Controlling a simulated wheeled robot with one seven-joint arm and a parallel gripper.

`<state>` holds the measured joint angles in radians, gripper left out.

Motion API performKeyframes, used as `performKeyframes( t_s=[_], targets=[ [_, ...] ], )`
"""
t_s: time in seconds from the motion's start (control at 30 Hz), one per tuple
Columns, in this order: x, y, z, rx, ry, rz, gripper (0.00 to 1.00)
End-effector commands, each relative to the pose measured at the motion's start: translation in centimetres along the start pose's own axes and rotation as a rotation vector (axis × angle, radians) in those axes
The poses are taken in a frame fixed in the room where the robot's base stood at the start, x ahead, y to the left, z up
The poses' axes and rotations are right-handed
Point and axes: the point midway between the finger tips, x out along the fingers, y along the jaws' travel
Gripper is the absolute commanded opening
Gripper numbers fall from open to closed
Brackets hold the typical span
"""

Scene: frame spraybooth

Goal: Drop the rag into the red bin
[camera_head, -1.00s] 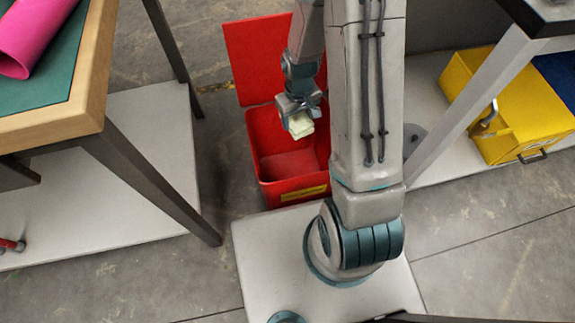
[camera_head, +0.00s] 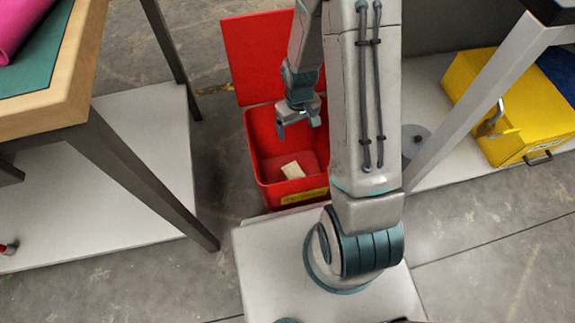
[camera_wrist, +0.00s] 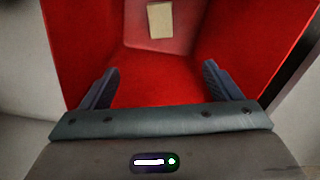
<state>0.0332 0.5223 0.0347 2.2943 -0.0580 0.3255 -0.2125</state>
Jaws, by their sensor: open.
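The red bin (camera_head: 257,150) stands on the floor with its lid raised at the back. The pale cream rag (camera_head: 293,170) lies inside it on the bin's floor. In the wrist view the rag (camera_wrist: 161,20) is a small folded rectangle at the top, on the red bottom of the bin (camera_wrist: 150,90). My gripper (camera_head: 299,130) is over the bin's opening, above the rag and apart from it. In the wrist view the fingers of my gripper (camera_wrist: 160,88) are wide apart with nothing between them.
A wood-edged table (camera_head: 75,75) with a green top and a pink roll (camera_head: 20,25) is at the left, its dark legs near the bin. A yellow box (camera_head: 505,105) sits on a low shelf at the right, behind a grey table leg (camera_head: 475,100).

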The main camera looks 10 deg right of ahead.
Motion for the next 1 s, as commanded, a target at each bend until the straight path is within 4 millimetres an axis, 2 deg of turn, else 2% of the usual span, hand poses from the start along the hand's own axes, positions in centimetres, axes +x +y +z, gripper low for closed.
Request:
performKeyframes(
  t_s=[0.17,0.5,0.63,0.8,1.0],
  targets=[
    [-1.7,0.0,-0.1,0.000,0.003,0.001,0.84],
    [-9.5,0.0,-0.1,0.000,0.003,0.001,0.84],
    [-11.8,0.0,-0.1,0.000,0.003,0.001,0.84],
    [-13.4,0.0,0.0,-0.001,0.002,0.000,0.84],
    [-13.8,0.0,0.0,0.000,0.000,0.000,0.84]
  ],
)
